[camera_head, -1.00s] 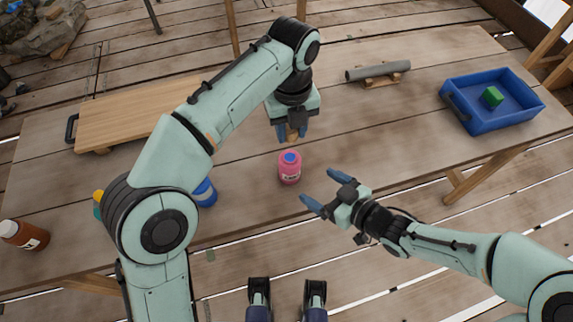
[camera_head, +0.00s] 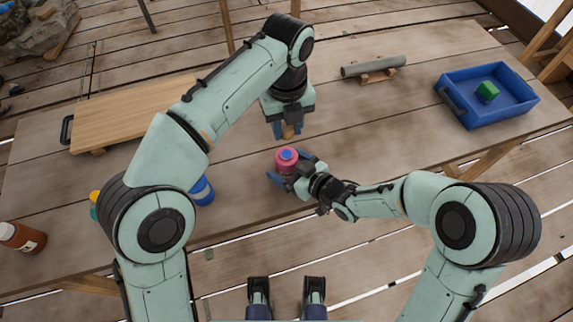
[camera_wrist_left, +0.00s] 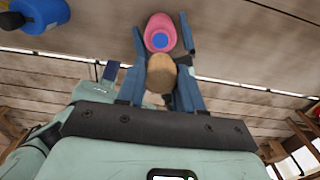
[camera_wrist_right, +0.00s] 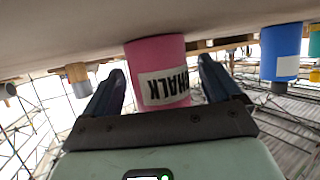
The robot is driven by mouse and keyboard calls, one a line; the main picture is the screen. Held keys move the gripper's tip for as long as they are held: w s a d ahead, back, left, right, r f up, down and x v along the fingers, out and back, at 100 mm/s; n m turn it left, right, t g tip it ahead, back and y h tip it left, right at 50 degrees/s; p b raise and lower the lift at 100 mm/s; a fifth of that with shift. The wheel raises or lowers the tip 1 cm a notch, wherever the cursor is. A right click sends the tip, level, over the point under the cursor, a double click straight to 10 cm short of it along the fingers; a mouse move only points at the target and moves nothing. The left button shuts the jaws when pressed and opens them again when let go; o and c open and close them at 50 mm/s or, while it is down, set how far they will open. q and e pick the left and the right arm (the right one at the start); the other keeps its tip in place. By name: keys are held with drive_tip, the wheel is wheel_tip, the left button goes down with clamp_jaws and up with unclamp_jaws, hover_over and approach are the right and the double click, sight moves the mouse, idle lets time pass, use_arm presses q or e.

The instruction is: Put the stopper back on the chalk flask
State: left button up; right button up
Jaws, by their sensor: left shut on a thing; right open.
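The chalk flask (camera_head: 287,156) is pink with a blue disc on its top and stands upright on the table. It also shows in the left wrist view (camera_wrist_left: 160,22). In the right wrist view it appears upside down with a CHALK label (camera_wrist_right: 164,88). My left gripper (camera_head: 286,130) is shut on the tan stopper (camera_wrist_left: 161,74) and holds it above the table, on the far side of the flask in the head view. My right gripper (camera_head: 291,170) is open, with one finger on each side of the flask; contact cannot be told.
A blue bottle (camera_head: 203,191) stands left of the flask, partly behind my left arm. A brown bottle (camera_head: 22,237) is at the far left. A wooden board (camera_head: 125,118), a grey cylinder on a stand (camera_head: 373,65) and a blue tray (camera_head: 462,112) with a green cube (camera_head: 487,91) lie around.

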drive_tip(key=shift+w+a+f, duration=0.1)
drive_tip(key=shift+w+a, duration=0.1)
drive_tip(key=c, duration=1.5)
use_arm(q)
hover_over(287, 155)
drive_tip(key=shift+f, duration=2.5)
use_arm(e)
drive_tip(key=shift+c, duration=0.2)
use_arm(q)
drive_tip(key=shift+f, duration=0.9)
drive_tip(key=shift+f, duration=0.6)
